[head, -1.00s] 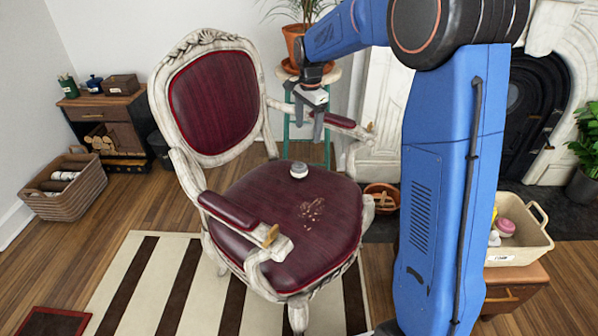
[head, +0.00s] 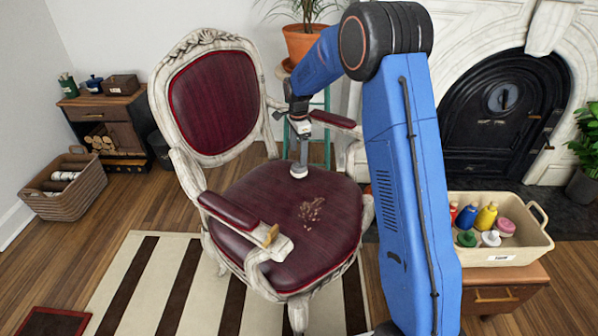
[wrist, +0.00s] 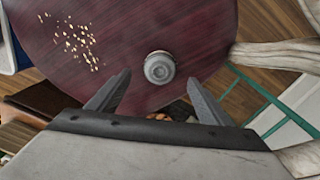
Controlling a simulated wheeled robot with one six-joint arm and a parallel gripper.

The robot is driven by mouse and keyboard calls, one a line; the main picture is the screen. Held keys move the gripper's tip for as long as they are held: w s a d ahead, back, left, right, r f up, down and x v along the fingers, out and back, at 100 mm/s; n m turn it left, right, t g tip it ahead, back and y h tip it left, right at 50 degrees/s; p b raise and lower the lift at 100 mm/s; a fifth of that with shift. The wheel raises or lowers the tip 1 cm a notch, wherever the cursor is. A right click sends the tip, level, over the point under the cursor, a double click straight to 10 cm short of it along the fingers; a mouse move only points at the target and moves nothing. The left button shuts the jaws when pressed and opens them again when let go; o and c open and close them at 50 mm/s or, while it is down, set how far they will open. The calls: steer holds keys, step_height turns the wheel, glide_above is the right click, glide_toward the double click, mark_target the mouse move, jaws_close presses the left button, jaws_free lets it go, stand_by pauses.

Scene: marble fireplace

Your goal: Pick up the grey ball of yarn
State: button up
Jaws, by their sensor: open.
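A small round grey thing (head: 299,170), which I take for the grey ball of yarn, sits on the dark red seat of the carved armchair (head: 265,200). In the wrist view it (wrist: 159,67) shows ringed circles and lies just ahead of the gap between my fingertips; I cannot make out yarn strands. My gripper (head: 303,158) is open and empty and points down above the ball. In the wrist view both fingers of my gripper (wrist: 157,79) are spread, one to each side of the ball. The height left between fingertips and ball is hard to tell.
Tan crumbs (head: 311,209) lie on the seat in front of the ball. The chair's padded armrests (head: 228,210) and tall backrest (head: 212,103) rise around the seat. A potted plant (head: 302,42) stands behind. A cream bin (head: 525,245) of bottles is at right.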

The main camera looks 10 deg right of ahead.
mark_target(299, 169)
steer(key=shift+d+f, duration=0.2)
steer(key=shift+f, duration=4.45)
steer(key=c, duration=1.1)
